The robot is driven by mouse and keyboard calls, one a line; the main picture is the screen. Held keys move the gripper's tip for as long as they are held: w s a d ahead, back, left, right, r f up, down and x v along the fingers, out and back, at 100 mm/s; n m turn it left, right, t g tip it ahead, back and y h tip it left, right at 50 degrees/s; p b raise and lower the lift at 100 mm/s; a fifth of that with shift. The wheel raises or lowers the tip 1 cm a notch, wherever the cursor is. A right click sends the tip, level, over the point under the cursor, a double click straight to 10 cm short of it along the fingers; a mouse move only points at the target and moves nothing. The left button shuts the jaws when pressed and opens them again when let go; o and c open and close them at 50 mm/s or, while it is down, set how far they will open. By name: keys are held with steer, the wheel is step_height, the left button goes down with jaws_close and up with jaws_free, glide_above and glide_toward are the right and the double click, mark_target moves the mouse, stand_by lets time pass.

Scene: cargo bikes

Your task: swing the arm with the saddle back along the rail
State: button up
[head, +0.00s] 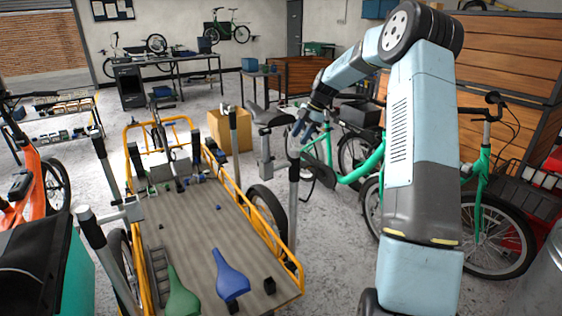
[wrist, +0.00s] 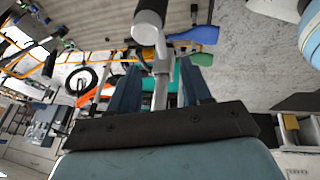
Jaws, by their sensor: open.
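A black saddle (head: 268,115) sits on a short grey post with a dark block below it, above the right side of the yellow-railed cargo bed (head: 205,235). My gripper (head: 301,130) is just right of the saddle, near the top of an upright grey post (head: 293,195). In the wrist view my open gripper (wrist: 160,88) has a thin metal bar (wrist: 162,92) between its two fingers, with gaps on both sides. A thicker dark and pale cylinder (wrist: 149,25) stands at the bar's far end. I cannot tell how the bar joins the saddle.
A green bike (head: 345,172) stands close behind my gripper. Another upright post (head: 233,130) and a cardboard box (head: 217,130) are to the left.

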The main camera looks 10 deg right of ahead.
mark_target(281, 165)
steer(key=x, duration=0.4)
steer(key=a+x, duration=0.1)
steer(key=x, duration=0.8)
steer(key=shift+s+a+r, duration=0.1)
steer(key=shift+a, duration=0.15)
steer(key=shift+c, duration=0.3)
jaws_close()
